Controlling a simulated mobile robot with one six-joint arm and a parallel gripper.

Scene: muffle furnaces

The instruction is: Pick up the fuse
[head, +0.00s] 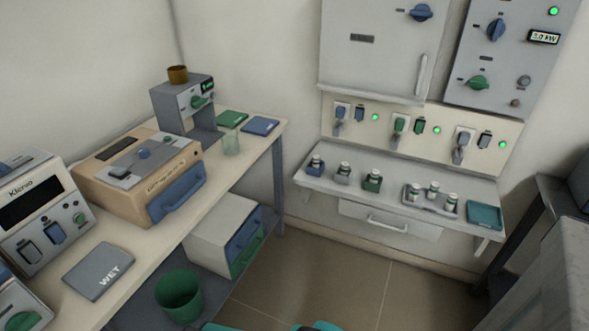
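On the wall shelf (392,206), several small white-and-dark capped pieces stand upright, and they look like fuses. The left one (317,165) sits in a blue holder, the second (343,173) in a grey one and the third (373,180) in a green one. More of these pieces (432,190) stand together on a grey tray (447,206) further right. I cannot tell which one the task means. My gripper is not clearly in view; teal shapes (320,326) at the bottom edge are cut off.
Above the shelf, a panel has switches with green lights (437,130) and a grey cabinet door (378,45). A teal tray (484,215) lies at the shelf's right end. The left bench (137,247) holds several devices. A green bin (180,292) stands below. Floor (325,275) before the shelf is clear.

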